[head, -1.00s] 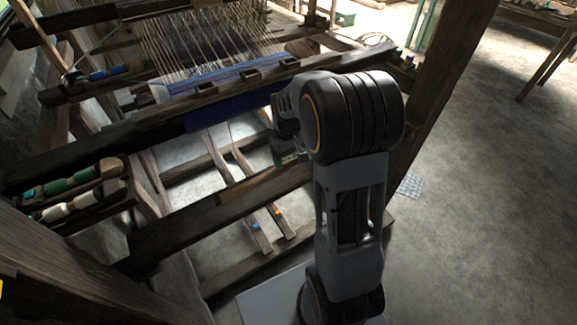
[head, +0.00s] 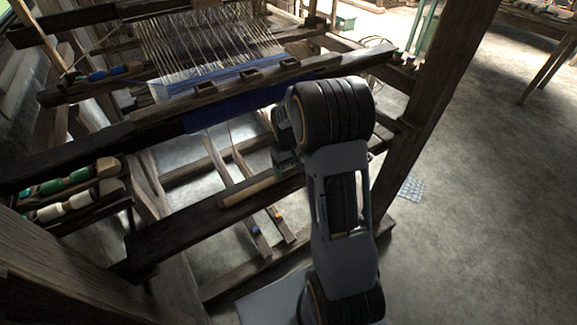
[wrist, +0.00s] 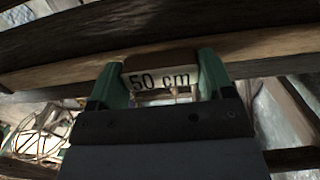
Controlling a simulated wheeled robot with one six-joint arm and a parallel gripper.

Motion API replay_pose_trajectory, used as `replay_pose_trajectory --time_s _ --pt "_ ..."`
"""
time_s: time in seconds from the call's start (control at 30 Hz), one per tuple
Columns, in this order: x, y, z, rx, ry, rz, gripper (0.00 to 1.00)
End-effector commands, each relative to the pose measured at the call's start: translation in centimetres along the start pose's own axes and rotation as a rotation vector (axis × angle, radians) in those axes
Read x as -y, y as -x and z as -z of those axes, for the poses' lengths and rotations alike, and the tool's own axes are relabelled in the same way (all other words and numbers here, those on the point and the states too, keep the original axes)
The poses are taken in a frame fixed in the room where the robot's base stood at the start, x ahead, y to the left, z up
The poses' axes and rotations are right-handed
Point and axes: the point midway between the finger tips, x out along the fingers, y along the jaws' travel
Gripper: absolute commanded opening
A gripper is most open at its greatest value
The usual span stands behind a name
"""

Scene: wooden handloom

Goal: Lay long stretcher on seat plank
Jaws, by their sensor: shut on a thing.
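The long stretcher (head: 248,191) is a pale wooden bar in the head view. It lies along the line of the dark seat plank (head: 180,234), at or just above its top; I cannot tell whether they touch. My gripper (head: 286,164) is at the stretcher's right end, partly hidden by my arm. In the wrist view my gripper's green fingers (wrist: 160,78) are shut on the stretcher, whose pale face marked "50 cm" (wrist: 160,80) shows between them. The stretcher's far right part is hidden in the head view.
The loom's breast beam (head: 130,128) with blue cloth (head: 215,115) runs above and behind the plank. Bobbins (head: 68,202) sit on a rack at left. Treadles (head: 245,215) lie below. A thick post (head: 425,110) stands right of my arm.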

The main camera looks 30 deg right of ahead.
Motion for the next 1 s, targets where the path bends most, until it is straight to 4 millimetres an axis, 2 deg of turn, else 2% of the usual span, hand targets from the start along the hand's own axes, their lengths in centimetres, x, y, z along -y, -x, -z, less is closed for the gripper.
replay_pose_trajectory --time_s 0.17,0.2,0.43,0.77,0.87,1.0 --pt "0.0 -0.4 0.0 0.000 0.000 0.000 0.45" --pt "0.0 -0.4 0.0 0.000 0.000 0.000 0.76" --pt "0.0 -0.3 0.0 0.000 0.000 0.000 0.98" --pt "0.0 0.2 0.0 -0.001 0.000 0.000 1.00" --pt "0.0 1.4 0.0 -0.003 0.000 -0.001 1.00" --pt "0.0 4.0 0.1 -0.004 0.000 -0.002 1.00"
